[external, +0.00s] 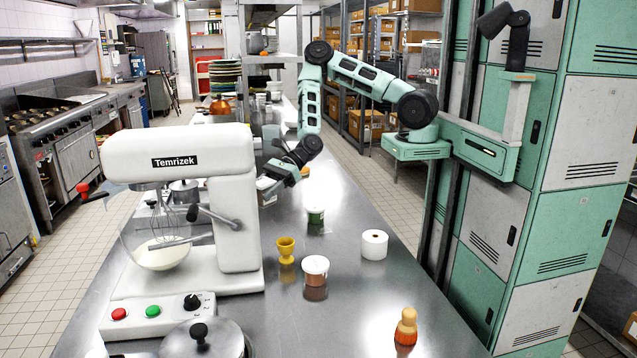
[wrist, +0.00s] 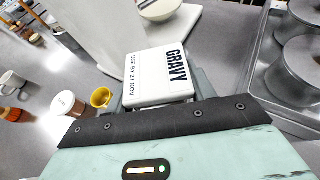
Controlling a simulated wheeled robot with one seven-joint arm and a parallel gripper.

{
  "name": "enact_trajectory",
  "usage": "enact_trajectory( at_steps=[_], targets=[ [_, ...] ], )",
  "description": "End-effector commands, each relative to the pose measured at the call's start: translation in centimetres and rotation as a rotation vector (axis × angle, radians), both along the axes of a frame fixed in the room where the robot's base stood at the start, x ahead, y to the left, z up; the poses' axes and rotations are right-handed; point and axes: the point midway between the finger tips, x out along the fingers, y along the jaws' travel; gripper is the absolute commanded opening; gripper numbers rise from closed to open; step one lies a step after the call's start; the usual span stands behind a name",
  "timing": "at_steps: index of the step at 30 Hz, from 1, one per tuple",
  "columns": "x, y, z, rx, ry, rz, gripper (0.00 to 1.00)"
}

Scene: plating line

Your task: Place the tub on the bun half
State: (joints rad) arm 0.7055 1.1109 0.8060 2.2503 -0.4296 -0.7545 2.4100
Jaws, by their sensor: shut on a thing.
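The tub (wrist: 158,76) is in the wrist view, with a white lid marked GRAVY and a use-by date. My gripper (wrist: 160,98) is shut on it, with grey jaw parts showing at its sides. In the external view my gripper (external: 275,180) is above the steel counter behind the mixer, partly hidden by it. A white part of the tub (external: 267,199) shows just under the gripper there. I cannot make out the bun half in either view.
The white mixer (external: 180,160) stands close to my gripper. Metal pots (wrist: 290,75) stand right in the wrist view.

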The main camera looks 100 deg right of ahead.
Motion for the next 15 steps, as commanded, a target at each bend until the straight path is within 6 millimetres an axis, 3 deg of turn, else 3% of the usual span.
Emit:
enact_trajectory(
  at_steps=[1,8,15],
  targets=[
    [0.5,-2.9,0.4,-0.001,-0.002,-0.055,0.27],
    [0.5,-14.9,0.7,-0.001,-0.001,-0.278,0.27],
    [-2.3,-27.1,1.3,-0.001,-0.004,-0.509,0.27]
  ],
)
